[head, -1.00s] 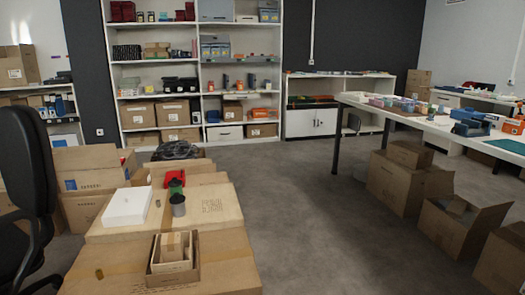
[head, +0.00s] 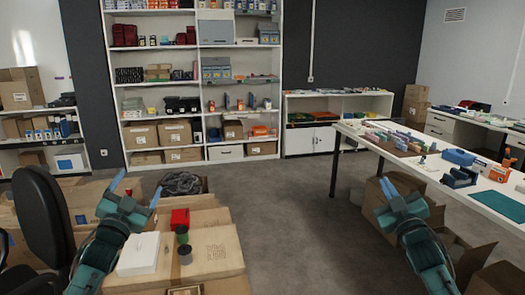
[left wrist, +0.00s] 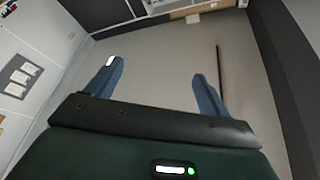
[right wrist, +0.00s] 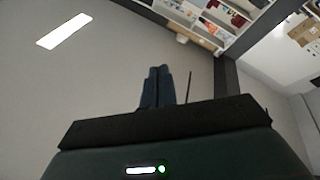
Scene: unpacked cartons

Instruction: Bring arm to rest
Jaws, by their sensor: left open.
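My left arm rises into the head view at lower left, with its teal gripper (head: 136,190) raised in front of the stacked cartons. Its two blue fingers are spread wide, and the left wrist view shows the empty gap between them (left wrist: 157,72). My right arm rises at lower right, with its gripper (head: 386,186) in front of the open cartons by the long table. In the right wrist view its blue fingers (right wrist: 158,72) lie side by side, with nothing seen between them.
A black chair (head: 45,215) is at far left. A long white table (head: 425,170) is at right. Grey floor (head: 295,220) is clear between my arms.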

